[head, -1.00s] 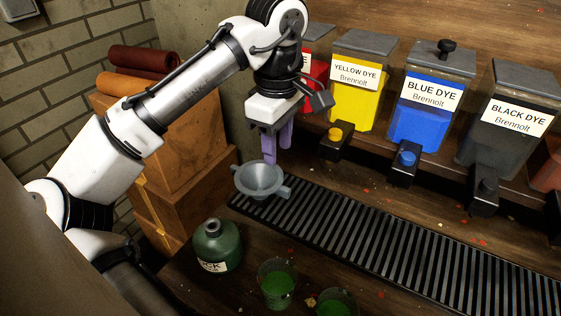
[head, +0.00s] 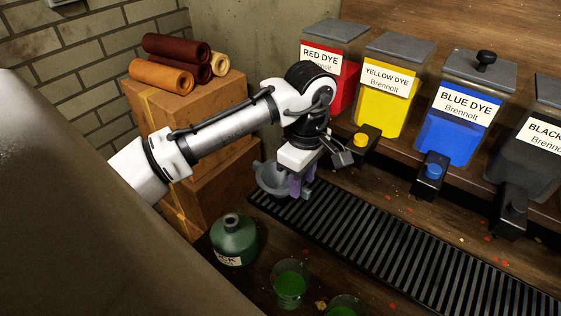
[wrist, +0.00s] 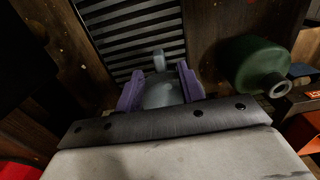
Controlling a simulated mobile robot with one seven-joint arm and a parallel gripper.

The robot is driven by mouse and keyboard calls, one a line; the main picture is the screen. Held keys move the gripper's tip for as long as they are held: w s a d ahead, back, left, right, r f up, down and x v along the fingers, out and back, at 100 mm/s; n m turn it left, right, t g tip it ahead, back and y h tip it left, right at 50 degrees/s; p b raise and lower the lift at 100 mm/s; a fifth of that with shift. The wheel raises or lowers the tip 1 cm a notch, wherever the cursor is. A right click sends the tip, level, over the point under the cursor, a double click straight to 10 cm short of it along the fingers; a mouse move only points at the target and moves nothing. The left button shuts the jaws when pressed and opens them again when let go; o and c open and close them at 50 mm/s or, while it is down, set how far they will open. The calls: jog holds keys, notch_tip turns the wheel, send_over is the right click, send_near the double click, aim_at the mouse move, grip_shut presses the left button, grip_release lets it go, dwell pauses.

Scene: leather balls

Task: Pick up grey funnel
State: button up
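The grey funnel (head: 268,180) sits at the left end of the slatted black drip tray (head: 400,250), with small tabs at its rim. My gripper (head: 300,190) is down at the funnel's right side, its purple fingers overlapping the rim in the head view. In the wrist view the purple fingers of my gripper (wrist: 158,80) stand apart, with part of the funnel (wrist: 160,94) between them. I see no clear grip on it. The funnel's lower part is hidden.
A green bottle (head: 234,240) and green-filled cups (head: 289,284) stand in front of the tray. Red (head: 338,85), yellow (head: 385,100) and blue (head: 455,120) dye dispensers line the back, with taps jutting forward. Boxes (head: 195,120) with rolls stand at left.

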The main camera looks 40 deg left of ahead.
aim_at(280, 187)
jog(key=shift+s+f, duration=0.1)
jog(key=shift+f, duration=1.7)
grip_shut()
jog(key=shift+a+r+p, duration=0.1)
jog(key=shift+r+p, duration=0.1)
jog(key=shift+p, duration=0.2)
